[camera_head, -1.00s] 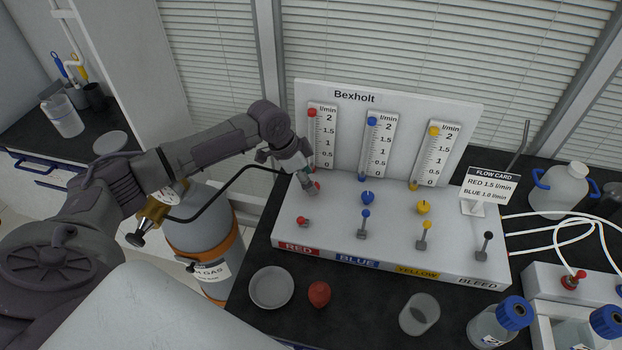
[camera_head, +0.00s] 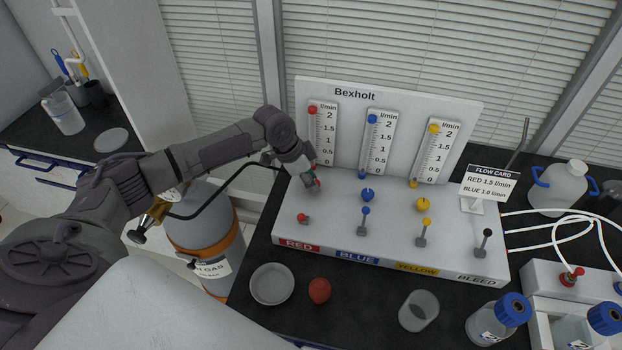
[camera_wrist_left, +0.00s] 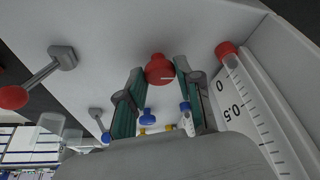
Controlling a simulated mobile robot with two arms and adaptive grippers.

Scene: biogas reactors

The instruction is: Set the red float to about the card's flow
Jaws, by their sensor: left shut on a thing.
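My left gripper (camera_head: 315,187) is over the red column of the white Bexholt panel (camera_head: 400,240). In the left wrist view its fingers (camera_wrist_left: 160,68) are shut on the red knob (camera_wrist_left: 159,70), which has a pale mark. The red flow tube (camera_head: 312,140) has a red piece (camera_head: 312,110) at its top, by the 2 mark; I cannot tell whether this is the float or an end fitting. A red piece (camera_wrist_left: 226,49) shows at the tube's low end in the wrist view. The flow card (camera_head: 489,183) reads RED 1.5 l/min, BLUE 1.0 l/min. My right gripper is not in view.
The red lever (camera_head: 303,218), blue lever (camera_head: 363,222), yellow lever (camera_head: 423,232) and black bleed lever (camera_head: 484,244) stand along the panel's front. The blue knob (camera_head: 367,195) and yellow knob (camera_head: 424,204) are to the right. A dish (camera_head: 271,284) and red ball (camera_head: 319,291) lie in front.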

